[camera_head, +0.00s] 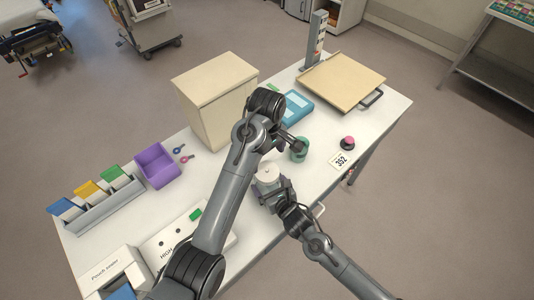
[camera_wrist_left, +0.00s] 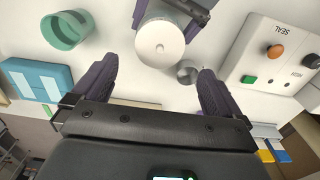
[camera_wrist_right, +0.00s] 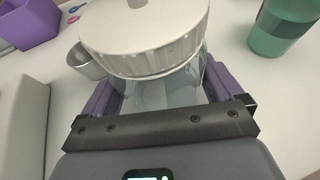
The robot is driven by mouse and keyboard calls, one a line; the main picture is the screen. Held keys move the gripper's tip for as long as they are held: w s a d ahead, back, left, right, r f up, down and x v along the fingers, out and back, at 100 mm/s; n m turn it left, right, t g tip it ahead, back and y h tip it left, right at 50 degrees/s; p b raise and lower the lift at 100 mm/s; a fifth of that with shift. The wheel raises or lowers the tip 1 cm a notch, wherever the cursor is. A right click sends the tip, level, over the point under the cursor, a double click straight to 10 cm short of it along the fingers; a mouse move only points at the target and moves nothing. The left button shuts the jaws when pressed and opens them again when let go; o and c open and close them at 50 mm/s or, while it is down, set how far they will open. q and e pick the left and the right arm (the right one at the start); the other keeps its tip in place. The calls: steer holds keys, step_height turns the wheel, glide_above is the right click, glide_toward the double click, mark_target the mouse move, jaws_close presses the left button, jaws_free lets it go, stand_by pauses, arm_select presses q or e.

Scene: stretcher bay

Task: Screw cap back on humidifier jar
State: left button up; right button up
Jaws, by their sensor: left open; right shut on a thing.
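The humidifier jar (camera_wrist_right: 165,92) is clear, with a wide white ribbed cap (camera_wrist_right: 145,38) on its top. I cannot tell whether the cap is screwed tight. My right gripper (camera_head: 268,188) is shut around the jar body and holds it upright at the table. The white cap also shows in the head view (camera_head: 268,174) and in the left wrist view (camera_wrist_left: 160,44). My left gripper (camera_wrist_left: 155,82) is open and empty, its fingers spread on either side below the cap in its own view, apart from it. In the head view my left arm partly hides it.
A green cup (camera_head: 300,150) stands behind the jar. A small metal cup (camera_wrist_left: 187,72) is near the jar. A beige box (camera_head: 215,95), a purple bin (camera_head: 157,165), a blue case (camera_head: 296,108) and a sealer (camera_wrist_left: 275,60) surround the work area. Table to the right is fairly clear.

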mark_target(267, 172)
arm_select(q)
steer(key=shift+f, duration=0.1)
steer(key=shift+f, duration=3.95)
steer(key=shift+c, duration=0.5)
steer(key=c, duration=0.9)
steer(key=m, duration=0.5)
steer(key=shift+c, duration=0.2)
steer(key=o, duration=1)
steer(key=shift+o, duration=0.2)
steer(key=shift+r, duration=2.3)
